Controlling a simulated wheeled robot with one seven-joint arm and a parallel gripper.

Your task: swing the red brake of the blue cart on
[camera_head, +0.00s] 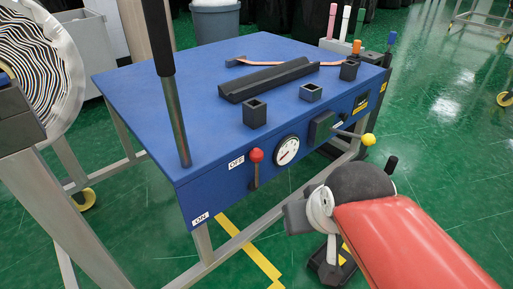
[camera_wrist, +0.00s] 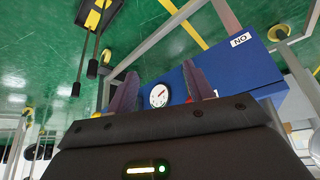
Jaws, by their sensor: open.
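The blue cart (camera_head: 225,85) fills the middle of the head view. Its red brake (camera_head: 256,156) is a lever with a round red knob on the front face, knob up, beside the OFF label (camera_head: 236,162). The ON label (camera_head: 200,219) is at the lower left corner of that face. My gripper (camera_head: 297,217) is in front of the cart, below and right of the red knob, apart from it. In the wrist view, my gripper (camera_wrist: 161,68) is open, with the gauge (camera_wrist: 158,96) showing between its fingers. A little red shows beside the right finger, mostly hidden.
A yellow-knobbed lever (camera_head: 368,140) sticks out right of the gauge. A tall black-gripped handle (camera_head: 175,100) rises at the cart's left corner. A large wrapped roll (camera_head: 60,70) stands at left. Green floor (camera_head: 455,150) is open at right.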

